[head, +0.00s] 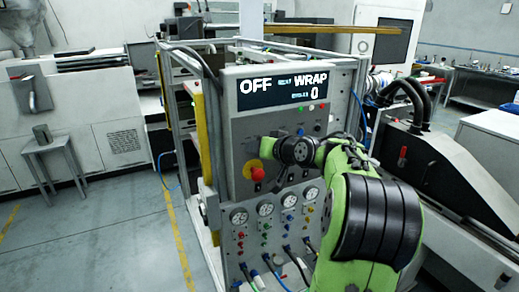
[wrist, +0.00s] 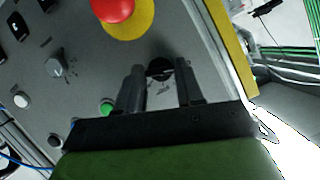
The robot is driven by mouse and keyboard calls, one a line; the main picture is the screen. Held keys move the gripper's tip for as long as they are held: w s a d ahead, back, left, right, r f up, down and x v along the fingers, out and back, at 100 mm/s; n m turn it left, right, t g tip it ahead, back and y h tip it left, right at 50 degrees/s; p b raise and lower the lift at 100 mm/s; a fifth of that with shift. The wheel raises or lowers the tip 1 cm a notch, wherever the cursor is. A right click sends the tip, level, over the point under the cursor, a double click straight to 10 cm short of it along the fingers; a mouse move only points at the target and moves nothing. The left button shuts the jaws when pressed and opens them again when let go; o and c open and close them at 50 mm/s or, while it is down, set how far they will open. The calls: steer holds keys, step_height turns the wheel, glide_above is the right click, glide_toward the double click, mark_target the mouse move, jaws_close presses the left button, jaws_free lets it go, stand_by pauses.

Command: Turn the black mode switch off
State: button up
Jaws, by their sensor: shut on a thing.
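The black mode switch (wrist: 158,67) is a small round knob on the grey panel, seen between my two fingertips in the wrist view. My gripper (wrist: 161,72) is shut on it, one finger on each side. The display (head: 283,90) at the panel top reads "OFF" at left and "WRAP" with a 0 at right. Small marks show on the panel below the knob.
A grey knob (wrist: 57,66) and a green button (wrist: 106,107) are nearby. Gauges (head: 265,209) and hoses lie below.

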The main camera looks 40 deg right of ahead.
steer(key=o, duration=1)
steer(key=shift+o, duration=0.2)
steer(key=v, duration=1.6)
steer(key=shift+w+f, duration=0.1)
steer(key=shift+w, duration=0.05)
steer(key=w+a+f+n+g+y, duration=0.1)
steer(key=a+f+n+g, duration=0.15)
steer(key=a, duration=0.75)
steer(key=w+a+f+n+g+y, duration=0.15)
steer(key=a+f, duration=0.25)
steer(key=a, duration=0.6)
steer(key=s+a+f+n+g, duration=0.1)
steer(key=s+a+f+g, duration=0.1)
steer(key=s+a+f, duration=0.2)
steer(key=s+a+f+n+g, duration=0.1)
steer(key=s+a+f, duration=0.3)
steer(key=s, duration=0.6)
steer(key=shift+f+g, duration=0.5)
